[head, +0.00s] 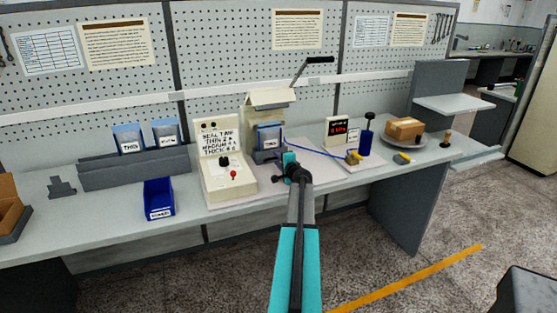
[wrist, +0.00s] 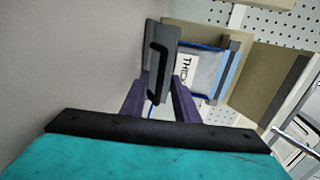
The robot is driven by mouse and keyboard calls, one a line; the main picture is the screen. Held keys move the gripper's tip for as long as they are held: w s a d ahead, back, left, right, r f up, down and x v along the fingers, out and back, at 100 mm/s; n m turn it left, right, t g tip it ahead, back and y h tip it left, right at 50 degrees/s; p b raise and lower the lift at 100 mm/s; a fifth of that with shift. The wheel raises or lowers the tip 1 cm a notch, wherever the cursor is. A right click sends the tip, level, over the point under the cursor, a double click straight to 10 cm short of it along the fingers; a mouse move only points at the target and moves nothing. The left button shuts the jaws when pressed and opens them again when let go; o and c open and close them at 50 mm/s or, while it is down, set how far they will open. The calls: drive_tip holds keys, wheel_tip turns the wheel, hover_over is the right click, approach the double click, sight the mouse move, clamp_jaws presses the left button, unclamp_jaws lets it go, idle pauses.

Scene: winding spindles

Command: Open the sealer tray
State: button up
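The sealer (head: 268,97) is a beige box with a raised flap and a black-handled lever, standing at the bench middle. Its tray has a grey front plate (wrist: 166,35) with a black bar handle (wrist: 157,60), seen close up in the wrist view. A blue-edged pouch marked THICK (wrist: 204,72) stands just behind the plate; it also shows in the head view (head: 269,137). My gripper (head: 289,164) is in front of the sealer. In the wrist view its two dark fingers (wrist: 159,88) are apart, with the handle's lower end between their tips. Contact with the handle cannot be told.
A beige control box (head: 228,172) with a sign stands left of the sealer. A blue bin (head: 159,198) and a grey pouch rack (head: 135,171) lie farther left. A scale display (head: 338,130), a blue cylinder (head: 366,138) and a cardboard box (head: 405,128) stand right.

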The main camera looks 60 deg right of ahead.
drive_tip(key=shift+d, duration=0.1)
drive_tip(key=shift+c, duration=0.5)
drive_tip(key=shift+w, duration=0.1)
clamp_jaws()
drive_tip(key=shift+s+a+f+b, duration=0.1)
drive_tip(key=shift+s+a+b, duration=0.3)
drive_tip(key=shift+s+a, duration=0.1)
drive_tip(key=f+b+v, duration=0.1)
drive_tip(key=b+v, duration=0.1)
drive_tip(key=v, duration=0.2)
drive_tip(key=f+b+v, duration=0.1)
drive_tip(key=b+v, duration=0.1)
drive_tip(key=v, duration=0.3)
drive_tip(key=b+v, duration=0.2)
drive_tip(key=v, duration=0.2)
drive_tip(key=shift+s+a+f, duration=0.3)
drive_tip(key=shift+a+f, duration=0.1)
drive_tip(key=shift+s+a+b, duration=0.4)
drive_tip(key=shift+s+b, duration=0.05)
drive_tip(key=shift+s, duration=0.15)
drive_tip(key=shift+r, duration=0.1)
